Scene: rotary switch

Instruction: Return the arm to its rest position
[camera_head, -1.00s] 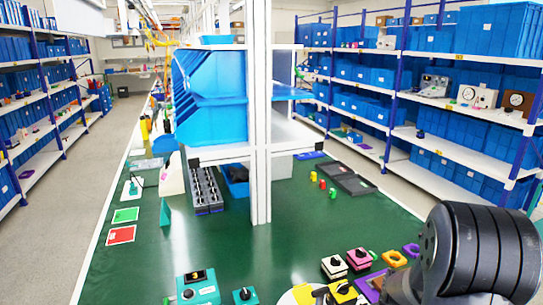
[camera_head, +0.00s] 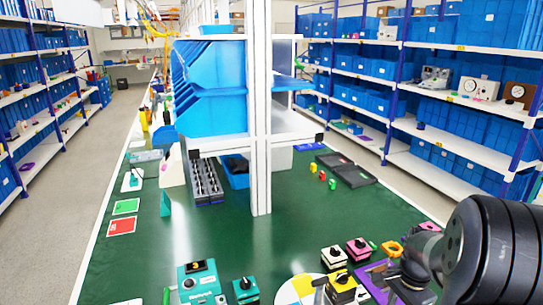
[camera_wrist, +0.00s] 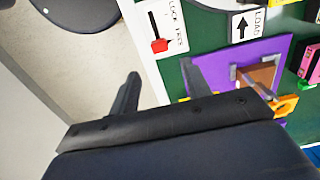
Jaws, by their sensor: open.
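My arm reaches in from the lower right of the head view. My gripper (camera_head: 400,284) is dark there and low over the bench, and its fingertips are hard to make out. In the wrist view my gripper (camera_wrist: 160,84) shows two dark fingers spread apart with nothing between them. Rotary switches stand on the green bench: a white one (camera_head: 333,258), a pink one (camera_head: 358,250) and a yellow one (camera_head: 342,287) are just left of my gripper. A teal switch (camera_head: 245,290) and a teal box (camera_head: 198,284) stand further left.
A purple plate (camera_wrist: 232,62) lies below my gripper. Signs reading LOAD (camera_wrist: 248,25) and LOCK (camera_wrist: 162,27) lie near it. A white post (camera_head: 260,170) rises mid-bench beside blue bins (camera_head: 210,95). A dark tray (camera_head: 346,168) lies behind. Shelves (camera_head: 450,102) line the right.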

